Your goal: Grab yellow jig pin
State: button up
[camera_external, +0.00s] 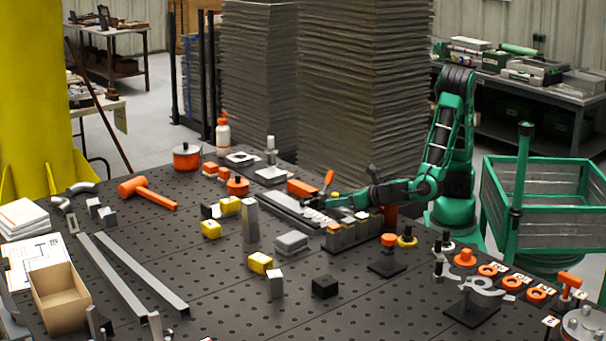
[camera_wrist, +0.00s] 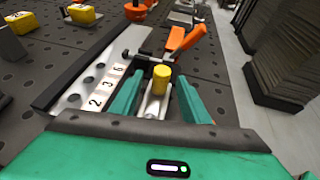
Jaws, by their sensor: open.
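A yellow jig pin (camera_wrist: 162,78) with a round top stands upright in the wrist view, on a pale metal piece. My gripper (camera_wrist: 160,92) is open. Its two green fingers lie left and right of the pin, with gaps showing on both sides; whether they are level with it in height is hard to tell. In the external view my gripper (camera_external: 334,203) is low over the long metal fixture (camera_external: 285,207) in the middle of the table; the pin is too small there to make out clearly.
An orange-handled clamp (camera_wrist: 186,40) rises just beyond the pin. Number tiles (camera_wrist: 106,88) line the fixture left of my fingers. Yellow-and-grey blocks (camera_external: 260,263) and an orange mallet (camera_external: 147,192) lie farther left.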

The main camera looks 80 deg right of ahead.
jog(key=shift+c, duration=0.3)
grip_shut()
jog(key=shift+r, duration=0.1)
